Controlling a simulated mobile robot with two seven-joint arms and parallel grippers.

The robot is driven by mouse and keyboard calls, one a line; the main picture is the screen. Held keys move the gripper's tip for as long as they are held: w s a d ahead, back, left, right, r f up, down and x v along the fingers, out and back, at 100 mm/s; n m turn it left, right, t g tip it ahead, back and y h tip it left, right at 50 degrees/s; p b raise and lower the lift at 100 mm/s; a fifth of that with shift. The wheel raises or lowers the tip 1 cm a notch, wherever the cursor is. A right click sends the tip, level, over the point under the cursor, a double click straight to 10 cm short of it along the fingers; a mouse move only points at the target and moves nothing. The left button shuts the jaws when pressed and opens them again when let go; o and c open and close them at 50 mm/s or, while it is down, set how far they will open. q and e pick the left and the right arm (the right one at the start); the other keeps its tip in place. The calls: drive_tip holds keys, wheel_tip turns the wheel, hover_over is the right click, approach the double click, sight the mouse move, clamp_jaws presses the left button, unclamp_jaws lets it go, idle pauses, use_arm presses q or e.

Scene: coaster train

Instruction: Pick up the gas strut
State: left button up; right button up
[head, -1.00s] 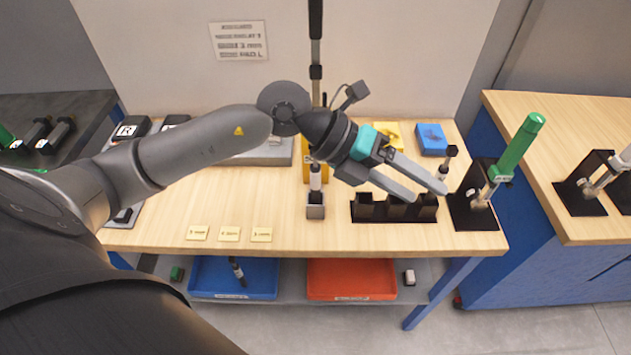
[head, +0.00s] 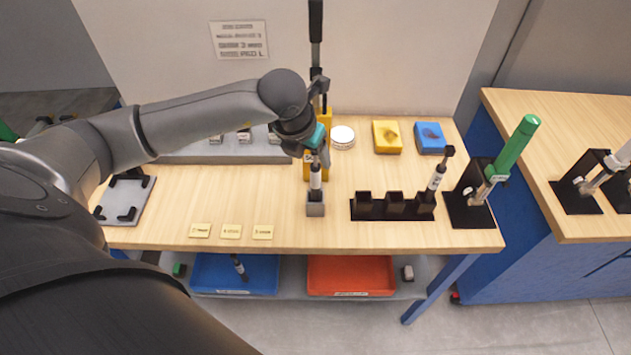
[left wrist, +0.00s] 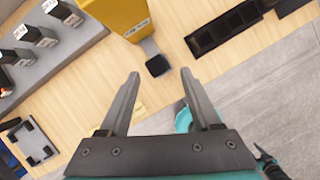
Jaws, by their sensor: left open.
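A second strut (head: 435,180) leans to the right at the right end of the black rack (head: 371,213).
A yellow fixture (head: 308,168) stands right behind the holder. Yellow (head: 387,137) and blue (head: 431,138) blocks lie at the back. A green-handled clamp (head: 514,150) stands right of the rack. Blue (head: 222,285) and red (head: 350,287) trays sit below. Bare wood lies left of the holder.

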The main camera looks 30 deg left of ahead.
sight(314, 166)
use_arm(q)
drive_tip(key=shift+s+p+x, duration=0.15)
drive_tip(key=shift+p+x, duration=0.1)
drive_tip(key=shift+x, duration=1.4)
drive_tip(key=shift+s+p+x, duration=0.15)
drive_tip(key=shift+p+x, duration=0.1)
drive_tip(key=shift+x, duration=1.45)
drive_tip(key=shift+f, duration=0.1)
drive_tip(key=shift+c, duration=0.2)
clamp_jaws()
drive_tip(key=shift+a, duration=0.1)
